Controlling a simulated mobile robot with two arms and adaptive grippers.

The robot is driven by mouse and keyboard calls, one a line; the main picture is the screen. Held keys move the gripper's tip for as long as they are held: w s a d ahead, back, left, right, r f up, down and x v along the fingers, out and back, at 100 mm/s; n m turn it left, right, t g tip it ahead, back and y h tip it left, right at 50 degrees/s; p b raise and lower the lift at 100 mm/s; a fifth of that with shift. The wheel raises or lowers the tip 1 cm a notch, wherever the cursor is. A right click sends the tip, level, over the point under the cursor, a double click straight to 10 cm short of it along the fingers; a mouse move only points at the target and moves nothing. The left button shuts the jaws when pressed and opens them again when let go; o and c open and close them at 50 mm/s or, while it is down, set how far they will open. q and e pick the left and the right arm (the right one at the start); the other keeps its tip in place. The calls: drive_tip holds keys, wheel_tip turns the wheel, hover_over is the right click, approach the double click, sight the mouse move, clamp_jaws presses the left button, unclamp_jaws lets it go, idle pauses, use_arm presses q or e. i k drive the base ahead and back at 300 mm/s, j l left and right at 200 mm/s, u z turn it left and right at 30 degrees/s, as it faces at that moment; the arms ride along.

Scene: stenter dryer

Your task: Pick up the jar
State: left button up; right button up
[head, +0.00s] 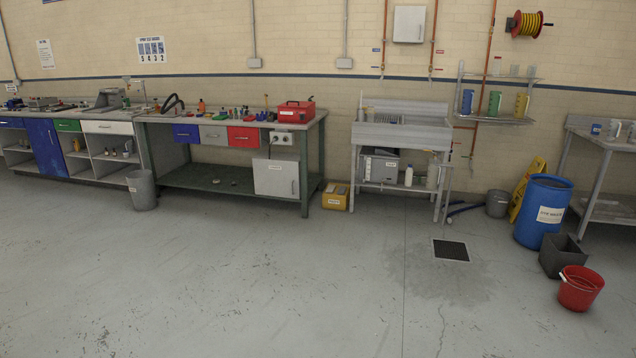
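No object can be clearly picked out as the jar from this distance. Several small bottles and containers (243,112) stand on the green-legged workbench (160,118), too small to tell apart. Pale, clear vessels (514,70) stand on the upper wall shelf, above a blue jug (467,101), a green jug (494,102) and a yellow jug (521,105). White bottles (408,176) stand under the sink. Neither of my grippers is in view.
A grey sink unit (400,132) stands against the wall. A blue drum (543,212), grey square bin (562,256) and red bucket (579,288) stand at right. A grey bin (142,190) and yellow box (335,197) stand by the workbench. The floor in front is open, with a dark drain (451,250).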

sight(371, 109)
drive_tip(key=i, duration=5.4)
drive_tip(key=l+z, duration=0.05)
drive_tip(key=l, duration=0.2)
